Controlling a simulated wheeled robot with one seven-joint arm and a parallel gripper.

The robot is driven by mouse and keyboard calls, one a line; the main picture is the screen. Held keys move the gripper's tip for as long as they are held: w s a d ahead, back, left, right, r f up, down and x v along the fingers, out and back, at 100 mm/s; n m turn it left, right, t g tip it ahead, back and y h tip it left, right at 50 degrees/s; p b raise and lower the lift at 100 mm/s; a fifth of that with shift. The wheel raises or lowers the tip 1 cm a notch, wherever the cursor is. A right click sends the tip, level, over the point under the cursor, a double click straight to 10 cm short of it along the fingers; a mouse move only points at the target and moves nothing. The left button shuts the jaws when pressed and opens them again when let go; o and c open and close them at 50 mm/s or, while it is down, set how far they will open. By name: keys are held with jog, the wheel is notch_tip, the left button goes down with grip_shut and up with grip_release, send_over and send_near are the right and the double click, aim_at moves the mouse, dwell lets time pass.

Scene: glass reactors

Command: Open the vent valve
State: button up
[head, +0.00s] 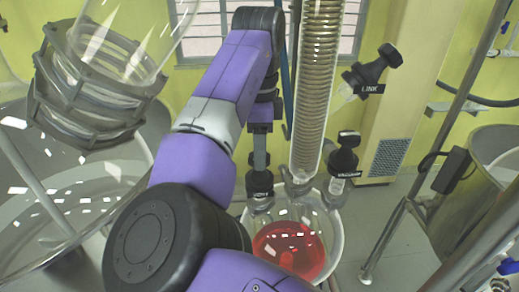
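The vent valve (260,187) is a black valve with a small white label that seems to read VENT. It sits on the left neck of a glass reactor (334,222) holding red liquid (290,250). My purple arm comes up from the bottom and bends down to the valve. My gripper (260,163) points down directly above the valve, at or very near its top. Its fingers are small and seen edge-on, so I cannot tell whether they are open or touching the knob. The valve's knob is mostly hidden behind the gripper.
A glass column with a coil (317,85) rises from the reactor, just right of my gripper. Another black labelled valve (345,158) is on the right neck, and one (372,75) is higher up. A caged glass vessel (95,85) is at left, metal pipes (455,110) at right.

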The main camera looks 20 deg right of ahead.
jog(key=c, duration=0.5)
jog(key=shift+n, duration=0.3)
jog(key=n, duration=1.8)
jog(key=shift+r, duration=0.1)
jog(key=shift+n, duration=0.3)
